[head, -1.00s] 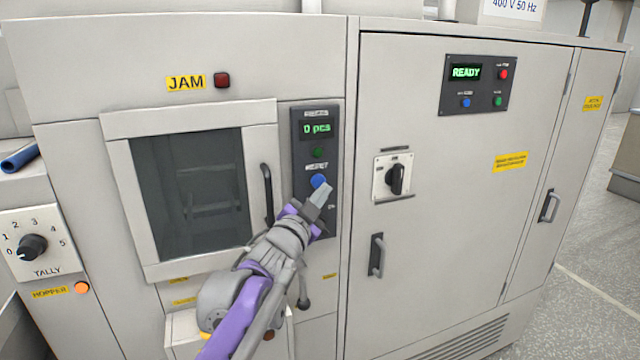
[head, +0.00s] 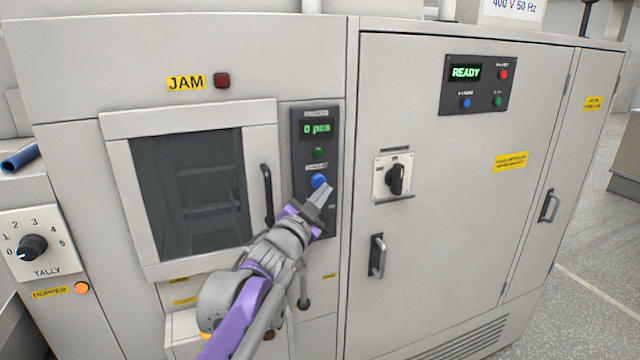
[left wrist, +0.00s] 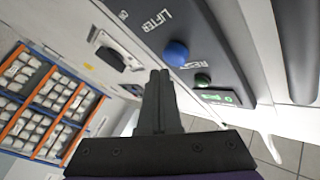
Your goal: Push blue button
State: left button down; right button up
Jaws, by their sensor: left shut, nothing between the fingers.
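A round blue button (head: 319,181) sits on the narrow dark panel (head: 301,160) right of the window door, below a green button (head: 318,152) and a display reading "0 pcs". My left gripper (head: 327,190) is shut and empty, its tips just below and right of the blue button in the head view. In the left wrist view the blue button (left wrist: 176,53) shows just beyond the closed fingertips (left wrist: 160,73), beside a partly covered label. Whether the tips touch it I cannot tell. My right gripper is not in view.
Another panel (head: 448,101) at upper right reads "READY" and carries smaller blue, red and green buttons. A door handle (head: 267,194) stands out left of the narrow panel. A black rotary switch (head: 396,179) is to the right.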

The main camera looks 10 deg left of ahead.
pick_arm(q)
jog(key=shift+w, duration=0.1)
dwell(0.6)
jog(key=shift+w+a, duration=0.25)
jog(key=shift+w, duration=0.05)
jog(key=shift+w+a, duration=0.3)
jog(key=shift+w, duration=0.1)
dwell(0.8)
jog(key=shift+s+d, duration=0.15)
jog(key=shift+s+d+p, duration=0.3)
jog(key=shift+s+d, duration=0.1)
jog(key=shift+s, duration=0.2)
